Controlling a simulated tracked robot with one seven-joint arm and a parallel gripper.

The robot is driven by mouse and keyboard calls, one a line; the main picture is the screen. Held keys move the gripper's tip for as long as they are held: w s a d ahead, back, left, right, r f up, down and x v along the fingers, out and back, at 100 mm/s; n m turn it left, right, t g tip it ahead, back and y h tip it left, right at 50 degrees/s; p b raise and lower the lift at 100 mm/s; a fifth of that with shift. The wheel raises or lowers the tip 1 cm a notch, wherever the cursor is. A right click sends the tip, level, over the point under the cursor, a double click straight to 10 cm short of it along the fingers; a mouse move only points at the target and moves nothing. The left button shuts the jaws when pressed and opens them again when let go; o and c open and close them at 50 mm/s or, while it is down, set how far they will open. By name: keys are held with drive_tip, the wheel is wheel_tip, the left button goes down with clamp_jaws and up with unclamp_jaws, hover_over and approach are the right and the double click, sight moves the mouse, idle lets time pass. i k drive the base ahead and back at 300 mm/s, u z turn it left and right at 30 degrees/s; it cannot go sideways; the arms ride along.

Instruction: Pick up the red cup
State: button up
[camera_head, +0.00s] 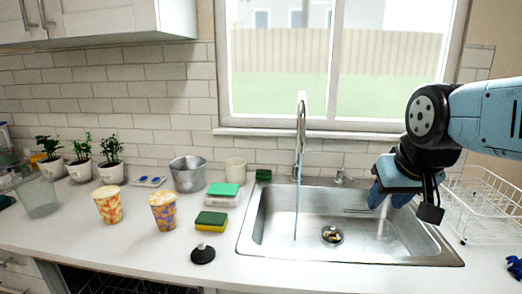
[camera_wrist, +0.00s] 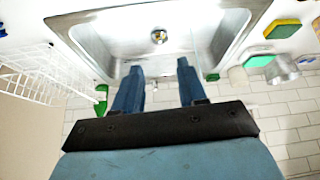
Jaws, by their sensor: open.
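A cup with a red and yellow pattern (camera_head: 107,206) stands upright on the counter at the left in the head view. A similar cup with a purple and orange pattern (camera_head: 164,213) stands just right of it. My gripper (camera_head: 387,199) is over the right part of the sink, far to the right of both cups. In the wrist view my gripper (camera_wrist: 160,68) shows two blue fingers spread apart with nothing between them. I cannot make out the red cup in the wrist view.
The steel sink (camera_head: 252,238) has a running tap (camera_head: 301,120). Sponges (camera_head: 211,221), a black stopper (camera_head: 203,254) and a metal pot (camera_head: 187,175) are between sink and cups. Potted plants (camera_head: 110,172) and a clear container (camera_head: 38,198) are left. A wire rack (camera_head: 485,205) is right.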

sight(107, 200)
drive_tip(key=u, duration=1.65)
drive_tip(key=k, duration=0.55)
drive_tip(key=u, duration=0.05)
drive_tip(key=i, duration=0.5)
drive_tip(key=z, duration=0.15)
